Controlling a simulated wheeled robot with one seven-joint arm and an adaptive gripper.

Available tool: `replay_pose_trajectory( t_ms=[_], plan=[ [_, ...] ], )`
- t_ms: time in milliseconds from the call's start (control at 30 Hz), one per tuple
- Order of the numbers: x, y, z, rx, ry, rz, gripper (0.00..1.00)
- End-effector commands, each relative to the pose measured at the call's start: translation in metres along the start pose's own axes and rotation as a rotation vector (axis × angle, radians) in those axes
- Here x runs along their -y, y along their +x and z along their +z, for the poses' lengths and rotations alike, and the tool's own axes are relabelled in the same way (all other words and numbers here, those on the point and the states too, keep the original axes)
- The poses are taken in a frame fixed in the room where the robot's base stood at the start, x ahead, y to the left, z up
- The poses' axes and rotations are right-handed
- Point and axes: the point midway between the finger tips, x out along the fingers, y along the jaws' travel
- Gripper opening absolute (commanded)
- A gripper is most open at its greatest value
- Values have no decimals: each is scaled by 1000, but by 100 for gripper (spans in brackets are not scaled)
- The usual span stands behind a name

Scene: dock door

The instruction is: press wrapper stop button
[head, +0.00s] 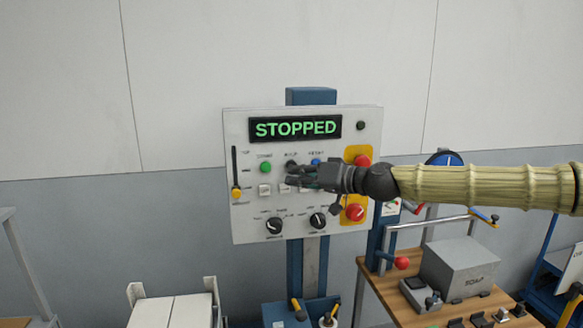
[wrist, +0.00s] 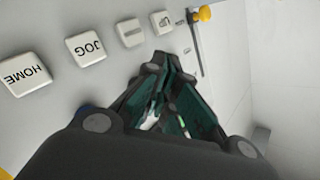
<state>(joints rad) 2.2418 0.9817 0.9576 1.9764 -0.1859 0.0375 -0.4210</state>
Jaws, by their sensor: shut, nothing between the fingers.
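The white control panel (head: 350,115) carries a display (head: 296,128) reading "STOPPED" in green. In its upper button row are a green button (head: 265,168), a dark button (head: 291,166) under a small blurred label that may read STOP, and a blue button (head: 315,162). My gripper (head: 289,181) reaches in from the right, fingers together and empty, its tips just below the dark button in the picture. In the wrist view the shut fingers (wrist: 163,65) point along the panel face; the dark button is not visible there. I cannot tell whether the fingertips touch the panel.
White keys, including HOME (wrist: 27,74) and JOG (wrist: 86,49), lie beside my fingers. The panel has a yellow-knobbed slider (head: 236,193), two dark knobs and red buttons on yellow plates. A wooden bench (head: 385,292) with a grey box (head: 460,266) stands lower right.

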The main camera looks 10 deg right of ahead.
Motion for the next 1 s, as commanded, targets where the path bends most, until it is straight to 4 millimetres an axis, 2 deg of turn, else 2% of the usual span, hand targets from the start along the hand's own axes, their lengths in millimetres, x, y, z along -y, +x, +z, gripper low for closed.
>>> replay_pose_trajectory(
  t_ms=[167,800,1000],
  plan=[
    [2,-2,1,0,0,0,0],
    [25,-33,24,0,0,-1,0],
    [26,-35,25,0,0,0,0]
  ],
)
